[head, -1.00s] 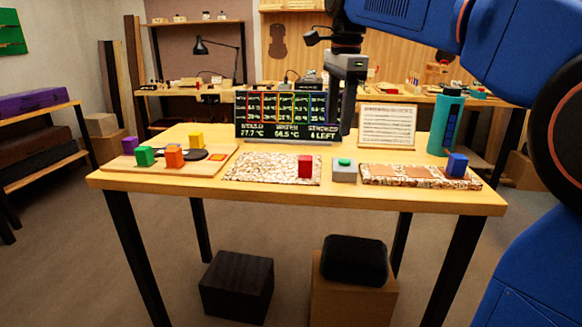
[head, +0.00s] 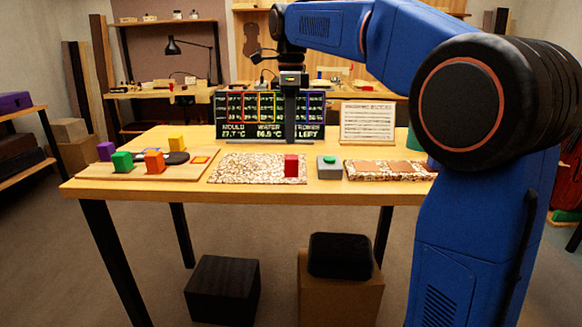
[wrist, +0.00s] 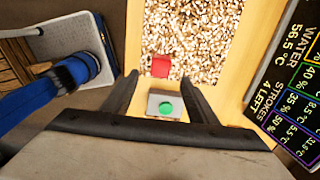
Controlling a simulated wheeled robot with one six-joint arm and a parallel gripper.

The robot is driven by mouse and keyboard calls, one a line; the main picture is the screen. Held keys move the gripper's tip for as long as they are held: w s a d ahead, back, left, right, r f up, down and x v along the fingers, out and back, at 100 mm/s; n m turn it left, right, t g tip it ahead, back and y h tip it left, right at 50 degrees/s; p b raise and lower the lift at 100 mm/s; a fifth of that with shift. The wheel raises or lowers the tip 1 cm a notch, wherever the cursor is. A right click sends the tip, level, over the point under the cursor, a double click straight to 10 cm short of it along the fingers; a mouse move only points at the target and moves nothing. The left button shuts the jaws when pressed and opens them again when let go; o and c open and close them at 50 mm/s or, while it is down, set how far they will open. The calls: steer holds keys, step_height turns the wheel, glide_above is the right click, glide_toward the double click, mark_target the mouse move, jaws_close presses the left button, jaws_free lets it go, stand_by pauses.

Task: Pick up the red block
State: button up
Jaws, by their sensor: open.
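The red block (head: 291,165) stands on the right part of a speckled mat (head: 240,170) on the bench. It also shows in the wrist view (wrist: 160,66), beyond my fingertips at the mat's edge. My gripper (head: 289,141) points down above the bench, lined up with the block in the head picture and appearing behind and above it. In the wrist view my gripper (wrist: 163,88) is open and empty, its two dark fingers apart. A grey box with a green button (wrist: 165,106) shows between the fingers, below them.
The button box (head: 329,167) stands just right of the red block. A board (head: 105,172) with several coloured blocks lies left. A display (head: 232,131) and a white sheet (head: 367,122) stand behind. My arm covers the bench's right end.

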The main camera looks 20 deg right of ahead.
mark_target(291, 157)
steer(key=shift+d+f, duration=0.1)
steer(key=shift+f, duration=4.5)
steer(key=c, duration=1.1)
